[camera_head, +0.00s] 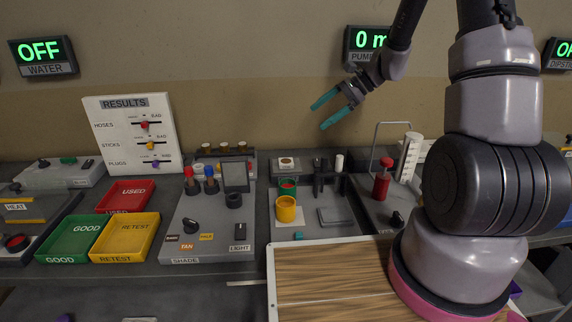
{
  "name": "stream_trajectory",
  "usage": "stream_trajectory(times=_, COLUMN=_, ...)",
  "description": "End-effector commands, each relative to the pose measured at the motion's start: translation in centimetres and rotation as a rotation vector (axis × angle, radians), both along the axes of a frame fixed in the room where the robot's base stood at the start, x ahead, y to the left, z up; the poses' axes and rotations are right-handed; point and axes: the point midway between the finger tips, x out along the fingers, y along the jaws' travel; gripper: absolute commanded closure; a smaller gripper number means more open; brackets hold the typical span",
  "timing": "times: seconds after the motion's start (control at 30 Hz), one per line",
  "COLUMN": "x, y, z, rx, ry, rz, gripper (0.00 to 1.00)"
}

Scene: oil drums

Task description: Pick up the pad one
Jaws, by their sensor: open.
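No label reading "pad one" can be made out. A flat dark grey square piece (336,216) lies on the grey station in the middle of the bench, to the right of a yellow cup (286,209). A tiny teal piece (298,236) lies in front of the cup. I cannot tell which of these, if either, is the pad. My gripper (317,118) has two teal fingers, spread apart and empty. It hangs in the air above and behind the middle station, in front of the wall, pointing down and left.
Green (70,239), yellow (126,238) and red (126,196) trays stand at the left. The shade panel (206,235) has knobs and upright bottles. A dark rack (328,175) stands behind the grey piece. A red cylinder (382,182) stands to the right.

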Motion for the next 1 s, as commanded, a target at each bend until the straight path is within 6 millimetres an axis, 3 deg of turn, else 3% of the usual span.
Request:
stream_trajectory(times=0.03, x=0.8, y=0.0, z=-2.0, rx=0.033, ry=0.042, rz=-0.034, gripper=0.0)
stream_trajectory(times=0.2, x=3.0, y=-0.2, z=-7.6, rx=0.136, ry=0.158, rz=-0.153, gripper=0.0)
stream_trajectory(times=0.4, x=4.5, y=-0.5, z=-12.7, rx=0.22, ry=0.252, rz=-0.262, gripper=0.0)
stream_trajectory(times=0.6, x=5.0, y=-0.3, z=-14.7, rx=0.25, ry=0.285, rz=-0.303, gripper=0.0)
stream_trajectory(times=1.0, x=5.8, y=4.2, z=-17.1, rx=0.25, ry=0.285, rz=-0.303, gripper=0.0)
